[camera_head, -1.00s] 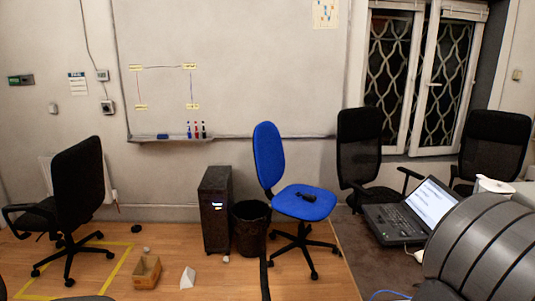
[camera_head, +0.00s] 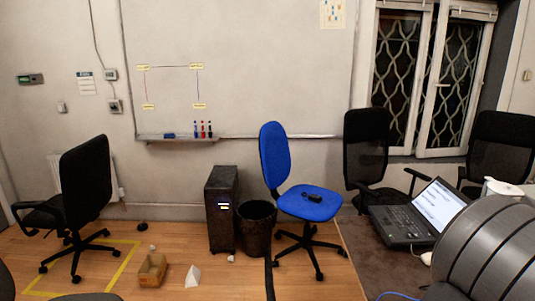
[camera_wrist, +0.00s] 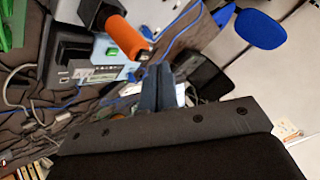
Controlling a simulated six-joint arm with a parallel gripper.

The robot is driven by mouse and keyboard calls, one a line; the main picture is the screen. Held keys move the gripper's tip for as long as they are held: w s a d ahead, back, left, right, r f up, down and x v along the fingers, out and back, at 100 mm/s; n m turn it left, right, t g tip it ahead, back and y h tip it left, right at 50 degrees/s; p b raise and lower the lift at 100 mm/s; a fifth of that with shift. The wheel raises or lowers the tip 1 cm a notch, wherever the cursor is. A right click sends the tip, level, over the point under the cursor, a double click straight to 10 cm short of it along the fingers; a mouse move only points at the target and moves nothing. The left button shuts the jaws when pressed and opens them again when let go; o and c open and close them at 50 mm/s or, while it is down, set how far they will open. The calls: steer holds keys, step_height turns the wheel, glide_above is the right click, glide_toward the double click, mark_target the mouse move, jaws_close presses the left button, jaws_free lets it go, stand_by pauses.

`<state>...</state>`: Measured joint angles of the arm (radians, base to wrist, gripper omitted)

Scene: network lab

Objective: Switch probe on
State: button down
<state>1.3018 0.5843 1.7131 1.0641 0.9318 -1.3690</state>
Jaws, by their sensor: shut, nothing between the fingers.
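I cannot tell for sure which thing is the probe. In the wrist view, a light grey-blue box (camera_wrist: 103,45) with a dark part on it lies at the upper left among cables. An orange cylindrical handle (camera_wrist: 125,38) stands out over it. A grey panel with small ports (camera_wrist: 95,73) shows just below. My gripper (camera_wrist: 158,72) has its two blue-grey fingers together in the middle of the wrist view, empty, to the right of these things in the picture. No switch is clear enough to make out. My gripper is not visible in the head view.
Blue and grey cables (camera_wrist: 35,108) clutter the dark surface at the left of the wrist view. In the head view, an open laptop (camera_head: 408,222) lies at the right. A blue chair (camera_head: 310,203) holding a small black object, a bin (camera_head: 257,230) and a cardboard box (camera_head: 152,271) occupy the floor.

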steer(key=shift+f, duration=0.1)
stand_by(0.5)
steer(key=shift+f, duration=0.35)
steer(key=shift+f, duration=0.15)
stand_by(0.3)
steer(key=shift+r, duration=0.6)
step_height(320, 180, up, 6)
steer(key=shift+a, duration=0.3)
stand_by(0.4)
